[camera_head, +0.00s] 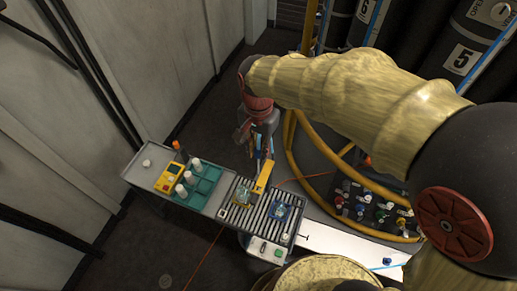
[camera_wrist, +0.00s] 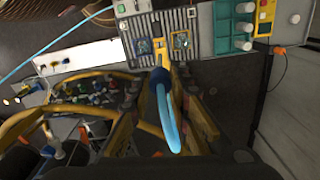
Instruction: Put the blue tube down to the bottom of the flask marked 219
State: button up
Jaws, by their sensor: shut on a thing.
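My gripper (camera_head: 262,138) is above the far side of the workbench and shut on the blue tube (camera_head: 257,143). In the wrist view the tube (camera_wrist: 170,125) runs between my fingers (camera_wrist: 160,92), dark blue at its far end and light blue and curved near the camera. Two small glass flasks stand on the slatted grey top: one with yellowish contents (camera_head: 242,195) and one with blue (camera_head: 279,212). They also show in the wrist view (camera_wrist: 181,41) (camera_wrist: 143,46). The tube is apart from both flasks. I cannot read a 219 mark on either.
A yellow upright piece (camera_head: 264,176) stands by the flasks. A green rack (camera_head: 205,187) with white-capped pieces and a yellow device (camera_head: 171,178) are to the left. Yellow hoses (camera_head: 325,150) and a panel of coloured connectors (camera_head: 370,208) are to the right.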

jog(key=shift+r+p, duration=2.5)
jog(key=shift+r, duration=1.1)
jog(key=shift+f, duration=0.1)
jog(key=shift+w+d+f+b, duration=0.1)
jog(key=shift+d+f+b, duration=0.1)
jog(key=shift+f+b, duration=0.15)
jog(key=d+f+b, duration=0.3)
jog(key=f+b, duration=0.1)
jog(key=f, duration=0.7)
jog(key=d+f+b, duration=0.3)
jog(key=f+b, duration=0.2)
jog(key=f, duration=0.6)
jog(key=d+f+b, duration=0.3)
jog(key=f+b, duration=0.2)
jog(key=f, duration=0.6)
jog(key=shift+w+d+f, duration=0.35)
jog(key=shift+d+f, duration=0.05)
jog(key=shift+f+b, duration=0.3)
jog(key=shift+f, duration=0.1)
